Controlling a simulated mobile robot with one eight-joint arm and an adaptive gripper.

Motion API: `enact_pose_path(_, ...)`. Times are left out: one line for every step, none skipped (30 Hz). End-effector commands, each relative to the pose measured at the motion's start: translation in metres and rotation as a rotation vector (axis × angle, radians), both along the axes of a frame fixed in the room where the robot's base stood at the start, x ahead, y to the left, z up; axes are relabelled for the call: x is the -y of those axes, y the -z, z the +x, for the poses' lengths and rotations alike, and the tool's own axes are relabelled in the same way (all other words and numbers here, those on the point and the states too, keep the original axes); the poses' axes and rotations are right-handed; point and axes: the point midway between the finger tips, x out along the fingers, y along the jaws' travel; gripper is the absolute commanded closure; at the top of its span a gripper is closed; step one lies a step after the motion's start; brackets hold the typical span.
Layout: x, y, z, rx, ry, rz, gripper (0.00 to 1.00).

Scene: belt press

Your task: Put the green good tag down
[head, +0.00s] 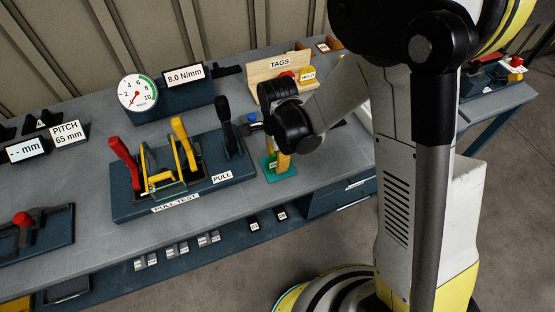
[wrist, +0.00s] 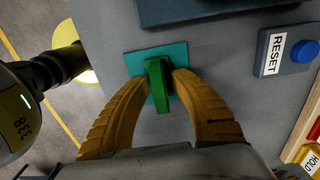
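The green good tag (wrist: 157,100) is between the two yellow fingers of my gripper (wrist: 160,78) in the wrist view. Both fingertips appear to touch its sides. It is over a teal square pad (wrist: 178,53); I cannot tell whether its base rests on the pad. In the head view my gripper (head: 282,160) points down at the pad (head: 288,172), right of the pull test rig. The green tag (head: 272,163) shows there beside the fingers, partly hidden by them.
The pull test rig (head: 165,208) with red, yellow and black levers stands left of the pad. A blue reset button (wrist: 305,51) is close by. The wooden tags rack (head: 268,72) holds a red and a yellow tag (head: 307,74) at the back.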

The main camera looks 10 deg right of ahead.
Motion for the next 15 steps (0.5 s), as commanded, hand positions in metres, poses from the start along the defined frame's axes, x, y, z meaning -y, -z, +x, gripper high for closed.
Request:
enact_pose_path(0.0,0.0,0.0,0.0,0.0,0.0,0.71)
enact_pose_path(0.0,0.0,0.0,0.0,0.0,0.0,0.71)
enact_pose_path(0.0,0.0,0.0,0.0,0.0,0.0,0.71)
enact_pose_path(0.0,0.0,0.0,0.0,0.0,0.0,0.71)
enact_pose_path(0.0,-0.001,0.0,0.0,0.0,0.0,0.71)
enact_pose_path(0.0,-0.002,0.0,0.0,0.0,0.0,0.71)
enact_pose_path(0.0,-0.004,0.0,0.0,0.0,0.0,0.71)
enact_pose_path(0.0,-0.006,0.0,0.0,0.0,0.0,0.71)
enact_pose_path(0.0,-0.011,0.0,0.0,0.0,0.0,0.71)
enact_pose_path(0.0,-0.016,0.0,0.0,0.0,0.0,0.71)
enact_pose_path(0.0,-0.022,0.0,0.0,0.0,0.0,0.71)
enact_pose_path(0.0,-0.031,0.0,0.0,0.0,0.0,0.71)
enact_pose_path(0.0,-0.038,-0.001,0.0,0.0,0.0,0.71)
enact_pose_path(0.0,-0.046,0.0,0.0,0.0,0.0,0.71)
enact_pose_path(0.0,-0.056,0.0,0.0,0.0,0.0,0.71)
